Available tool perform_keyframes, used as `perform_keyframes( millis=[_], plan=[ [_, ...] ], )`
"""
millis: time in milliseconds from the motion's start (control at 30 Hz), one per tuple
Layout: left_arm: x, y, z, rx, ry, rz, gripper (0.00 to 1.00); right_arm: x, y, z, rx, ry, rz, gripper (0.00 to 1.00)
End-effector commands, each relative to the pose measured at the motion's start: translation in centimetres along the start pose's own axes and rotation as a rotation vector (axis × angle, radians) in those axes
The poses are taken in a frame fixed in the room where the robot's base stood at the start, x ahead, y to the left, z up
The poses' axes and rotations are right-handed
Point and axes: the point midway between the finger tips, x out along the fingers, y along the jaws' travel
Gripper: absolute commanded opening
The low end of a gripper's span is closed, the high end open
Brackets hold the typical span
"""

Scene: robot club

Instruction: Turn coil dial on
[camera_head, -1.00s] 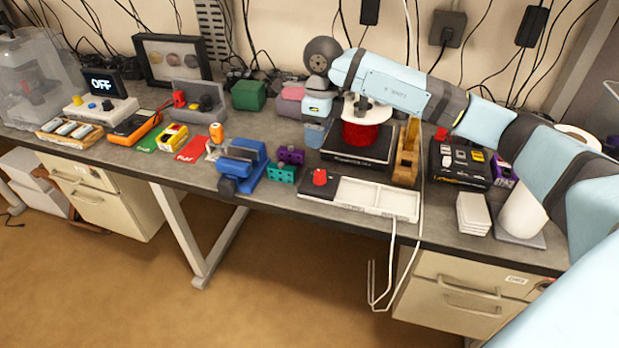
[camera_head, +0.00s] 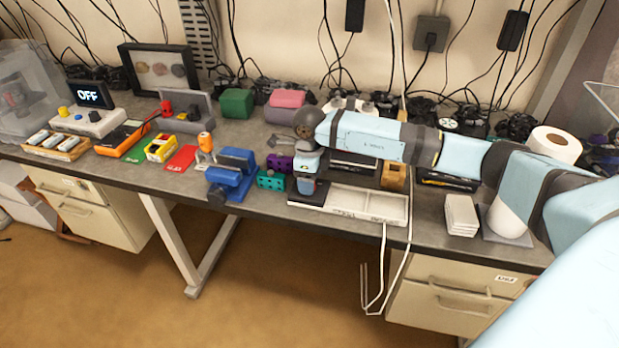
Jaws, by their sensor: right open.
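A red knob (camera_head: 307,187) sits on the black end of a low base beside a white tray (camera_head: 368,204), near the front edge of the bench. My right gripper (camera_head: 308,191) points down over this knob. It is open, and its fingers hide most of the knob; I cannot tell whether they touch it. A black display (camera_head: 89,94) reading OFF stands at the left, behind a white box (camera_head: 95,123) with a yellow and a blue knob. I cannot tell by label which knob is the coil dial. My left gripper is not in view.
A blue vise (camera_head: 232,175) and a teal block (camera_head: 270,180) stand just left of my right gripper. A wooden block (camera_head: 394,177) and white stacked tiles (camera_head: 461,214) lie to the right. My right arm covers things at the back. The floor in front is clear.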

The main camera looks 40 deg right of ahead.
Motion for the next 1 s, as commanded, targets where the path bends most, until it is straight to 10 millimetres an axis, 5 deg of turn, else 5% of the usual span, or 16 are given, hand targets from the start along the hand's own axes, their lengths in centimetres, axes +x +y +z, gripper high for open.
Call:
perform_keyframes(
  millis=[300,500,1000],
  plan=[
    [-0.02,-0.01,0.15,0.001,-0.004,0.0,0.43,0.23,0.02,0.02,0.0,-0.001,0.0,0.58],
    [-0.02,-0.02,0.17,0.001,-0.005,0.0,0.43,0.2,0.02,0.03,0.0,-0.001,0.0,0.12],
    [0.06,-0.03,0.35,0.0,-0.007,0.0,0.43,0.2,0.01,0.05,0.112,-0.002,0.0,0.11]
  ],
)
